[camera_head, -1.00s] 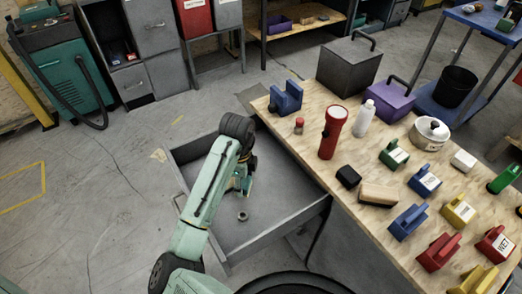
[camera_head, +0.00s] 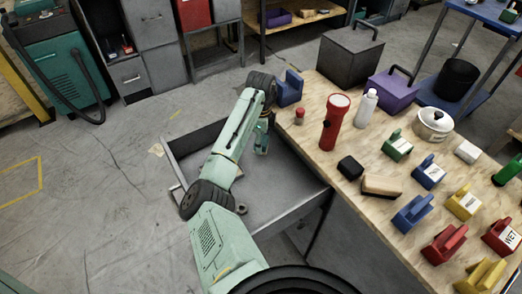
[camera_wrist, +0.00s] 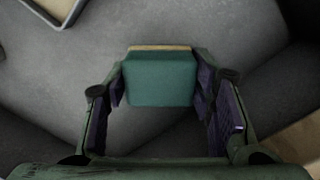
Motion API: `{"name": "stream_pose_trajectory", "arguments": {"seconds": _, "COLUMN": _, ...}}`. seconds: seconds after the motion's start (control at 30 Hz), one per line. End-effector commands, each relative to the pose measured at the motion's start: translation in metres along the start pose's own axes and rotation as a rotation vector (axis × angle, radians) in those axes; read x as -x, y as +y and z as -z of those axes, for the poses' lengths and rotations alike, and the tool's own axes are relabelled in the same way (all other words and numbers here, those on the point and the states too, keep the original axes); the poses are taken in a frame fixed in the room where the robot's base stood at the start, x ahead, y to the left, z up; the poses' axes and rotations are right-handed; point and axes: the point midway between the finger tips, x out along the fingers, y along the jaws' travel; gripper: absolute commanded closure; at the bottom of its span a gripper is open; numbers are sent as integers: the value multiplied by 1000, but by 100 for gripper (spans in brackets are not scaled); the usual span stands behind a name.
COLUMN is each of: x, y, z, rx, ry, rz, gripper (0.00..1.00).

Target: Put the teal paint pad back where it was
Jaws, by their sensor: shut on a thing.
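The teal paint pad (camera_wrist: 160,80) is between the fingers of my gripper (camera_wrist: 163,98) in the wrist view, with a pale tan strip along its far edge. My gripper is shut on it. In the head view my gripper (camera_head: 262,146) hangs near the table's far left corner, at the right side of the open grey drawer (camera_head: 285,219). The arm hides most of the pad there, and its height above the drawer is hard to tell.
The wooden table (camera_head: 317,106) holds a blue block (camera_head: 289,90), a red flashlight (camera_head: 333,122), a white bottle (camera_head: 366,107), a black block (camera_head: 350,167), a brush (camera_head: 381,187) and several coloured handled pads. A small ring (camera_head: 241,208) lies in the drawer.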

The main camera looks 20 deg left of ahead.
Motion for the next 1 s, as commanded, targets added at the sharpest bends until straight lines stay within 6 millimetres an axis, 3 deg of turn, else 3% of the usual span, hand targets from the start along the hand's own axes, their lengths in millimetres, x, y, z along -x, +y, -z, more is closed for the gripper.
{"name": "stream_pose_trajectory", "arguments": {"seconds": 0.3, "x": -36, "y": 0, "z": 0, "rx": 1, "ry": -1, "rz": 0, "gripper": 73}}
{"name": "stream_pose_trajectory", "arguments": {"seconds": 0.7, "x": -38, "y": 0, "z": 0, "rx": 0, "ry": 0, "rz": -1, "gripper": 73}}
{"name": "stream_pose_trajectory", "arguments": {"seconds": 0.73, "x": -37, "y": 0, "z": 0, "rx": 0, "ry": 0, "rz": 0, "gripper": 49}}
{"name": "stream_pose_trajectory", "arguments": {"seconds": 0.83, "x": -37, "y": 0, "z": 0, "rx": 0, "ry": 0, "rz": 0, "gripper": 43}}
{"name": "stream_pose_trajectory", "arguments": {"seconds": 1.0, "x": -37, "y": 0, "z": 0, "rx": 0, "ry": 0, "rz": -1, "gripper": 42}}
